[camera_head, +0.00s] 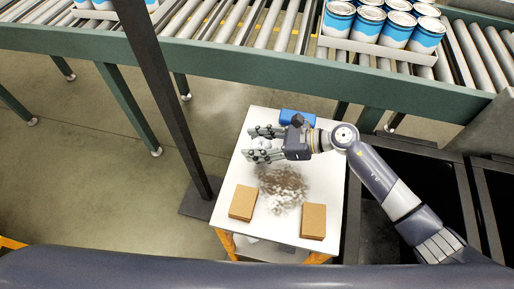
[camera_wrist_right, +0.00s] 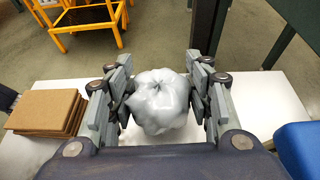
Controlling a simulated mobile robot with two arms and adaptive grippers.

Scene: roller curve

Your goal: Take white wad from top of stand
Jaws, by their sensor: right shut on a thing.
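The white wad (camera_wrist_right: 160,103) is a crumpled, shiny, roundish bundle between the two fingers of my right gripper (camera_wrist_right: 159,85) in the right wrist view. The fingers are shut on it from both sides. In the head view the wad (camera_head: 261,144) shows partly, between the fingers of the right gripper (camera_head: 253,144) over the left part of the white stand top (camera_head: 233,172). I cannot tell whether the wad touches the top. My left gripper is not in view.
Brown cardboard stacks (camera_head: 243,202) (camera_head: 313,221) lie at the stand's near side, with a grey-white speckled heap (camera_head: 283,187) between them. A blue object (camera_head: 297,117) is at the far edge. A dark post (camera_head: 172,95) stands left. A roller conveyor (camera_head: 260,65) with cans (camera_head: 382,25) runs behind.

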